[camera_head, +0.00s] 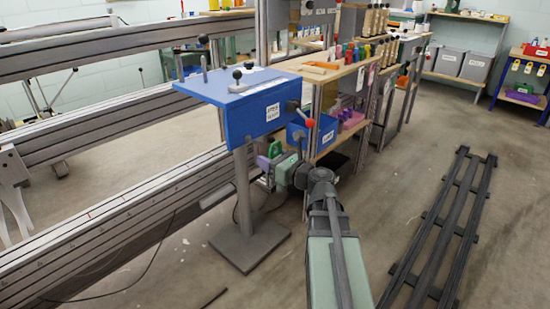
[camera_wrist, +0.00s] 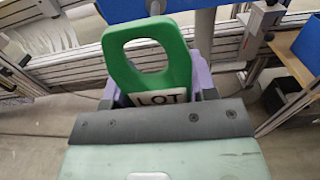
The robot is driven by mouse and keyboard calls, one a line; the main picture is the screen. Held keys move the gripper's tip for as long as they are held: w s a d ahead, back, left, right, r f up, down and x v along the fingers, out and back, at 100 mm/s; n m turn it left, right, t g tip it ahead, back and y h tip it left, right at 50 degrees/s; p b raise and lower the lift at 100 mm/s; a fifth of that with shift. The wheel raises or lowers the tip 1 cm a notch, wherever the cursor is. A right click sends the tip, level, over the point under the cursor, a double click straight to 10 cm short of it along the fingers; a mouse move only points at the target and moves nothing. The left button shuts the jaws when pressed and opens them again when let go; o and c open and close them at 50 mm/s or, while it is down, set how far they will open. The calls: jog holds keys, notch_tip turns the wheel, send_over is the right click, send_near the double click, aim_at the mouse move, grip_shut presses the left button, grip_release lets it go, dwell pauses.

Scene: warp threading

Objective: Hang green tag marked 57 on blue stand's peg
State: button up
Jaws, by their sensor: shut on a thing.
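The green tag (camera_wrist: 180,67) has a large oval hole and a white label reading "LOT"; the lower label is hidden, so no number shows. My gripper (camera_wrist: 157,88), with lilac fingers, is shut on the tag's lower part. In the head view my gripper (camera_head: 269,158) holds the green tag (camera_head: 275,149) just below and in front of the blue stand (camera_head: 245,117). The stand has a flat top on a grey column. Short metal posts, some black-knobbed, stand on its top. The tag's hole appears empty.
A lever with a red ball (camera_head: 310,123) sticks out at the stand's right side. A blue bin (camera_head: 325,134) and a shelf of colored spools stand just behind. Grey machine rails (camera_head: 90,225) run along the left. Floor rails (camera_head: 440,235) lie at right.

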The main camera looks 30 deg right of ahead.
jog(key=f+b+x, duration=0.1)
jog(key=f+x, duration=0.1)
jog(key=x, duration=0.7)
jog(key=shift+w+b, duration=0.2)
jog(key=shift+b, duration=0.2)
jog(key=shift+a, duration=0.1)
dwell(0.5)
jog(key=o, duration=1)
jog(key=v, duration=1.1)
